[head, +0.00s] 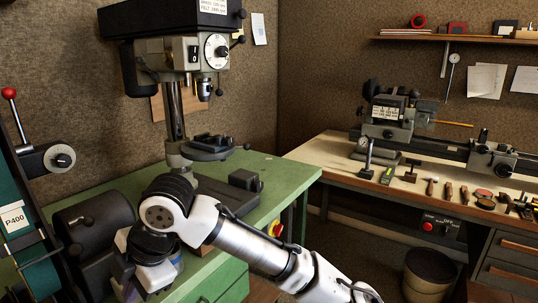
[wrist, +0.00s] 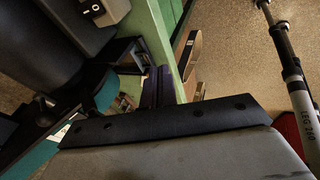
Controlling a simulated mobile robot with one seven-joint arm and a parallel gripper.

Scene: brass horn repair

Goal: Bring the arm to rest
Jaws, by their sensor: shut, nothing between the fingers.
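My arm reaches across the lower middle of the head view, bent at a dark ringed joint over the front of the green bench (head: 283,177). My gripper (wrist: 157,88) shows in the wrist view as two dark fingers close together, with nothing seen between them. In the head view the arm's end hangs low at the bench's front left, near the belt sander (head: 95,222), and the fingertips are not clear there.
A drill press (head: 174,110) stands on the green bench behind my arm. A small lathe (head: 388,118) and several hand tools sit on the right workbench (head: 322,150). A bin (head: 429,275) stands on the floor. The wrist view shows open floor (wrist: 240,60) at upper right.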

